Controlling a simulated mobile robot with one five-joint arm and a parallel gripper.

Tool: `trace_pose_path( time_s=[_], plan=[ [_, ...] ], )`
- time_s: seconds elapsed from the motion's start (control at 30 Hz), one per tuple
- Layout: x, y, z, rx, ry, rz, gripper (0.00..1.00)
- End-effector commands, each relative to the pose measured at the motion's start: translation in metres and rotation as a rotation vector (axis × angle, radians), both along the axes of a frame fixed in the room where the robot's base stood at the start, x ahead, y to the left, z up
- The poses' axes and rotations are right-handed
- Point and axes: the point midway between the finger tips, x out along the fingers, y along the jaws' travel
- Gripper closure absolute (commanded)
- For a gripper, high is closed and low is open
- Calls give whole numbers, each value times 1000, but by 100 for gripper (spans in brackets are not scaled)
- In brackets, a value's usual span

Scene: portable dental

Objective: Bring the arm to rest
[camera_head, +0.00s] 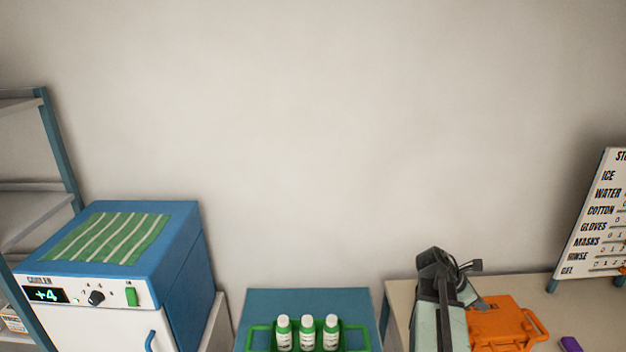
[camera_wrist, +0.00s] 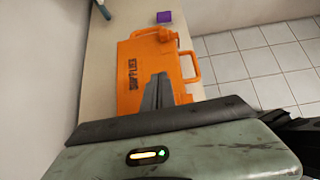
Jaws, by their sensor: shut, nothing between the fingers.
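My gripper shows in the wrist view (camera_wrist: 160,92), its dark fingers together with nothing between them. It points over an orange case (camera_wrist: 138,70) marked as supplies, which lies on a beige table (camera_wrist: 100,50). I cannot tell whether the fingers touch the case. In the head view my arm rises at the lower right, to the left of the orange case (camera_head: 500,322); the fingertips are not clear there.
A purple item (camera_head: 570,343) lies right of the case. A green rack (camera_head: 262,328) with three white bottles stands on a blue surface (camera_head: 300,300). A blue cooler (camera_head: 185,240) and shelf (camera_head: 60,150) stand left. A sign board (camera_head: 590,225) stands right.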

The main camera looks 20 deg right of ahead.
Motion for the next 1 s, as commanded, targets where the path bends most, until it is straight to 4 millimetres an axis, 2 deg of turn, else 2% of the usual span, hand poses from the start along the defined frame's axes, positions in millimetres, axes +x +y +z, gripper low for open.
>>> trace_pose_path(
  time_s=[0.07, 0.1, 0.17, 0.2, 0.27, 0.3, 0.37, 0.4, 0.43, 0.5, 0.53, 0.6, 0.7, 0.8, 0.9, 1.0],
  plan=[
    [36, 38, 0, 1, -1, 81, 100],
    [55, 64, -2, 9, -6, 130, 100],
    [80, 110, -8, 49, -20, 200, 100],
    [94, 143, -15, 85, -49, 222, 100],
    [109, 193, -25, 152, -114, 216, 100],
    [116, 227, -33, 204, -169, 189, 100],
    [121, 279, -44, 291, -256, 115, 100],
    [122, 313, -51, 353, -315, 41, 100],
    [120, 339, -56, 403, -359, -30, 100],
    [111, 396, -66, 514, -456, -253, 100],
    [106, 413, -69, 551, -491, -362, 100],
    [95, 440, -74, 606, -552, -624, 100],
    [84, 460, -76, 622, -608, -949, 100],
    [80, 469, -76, 595, -648, -1156, 100],
    [79, 468, -76, 563, -679, -1251, 100],
    [79, 467, -76, 556, -689, -1274, 100]
  ],
)
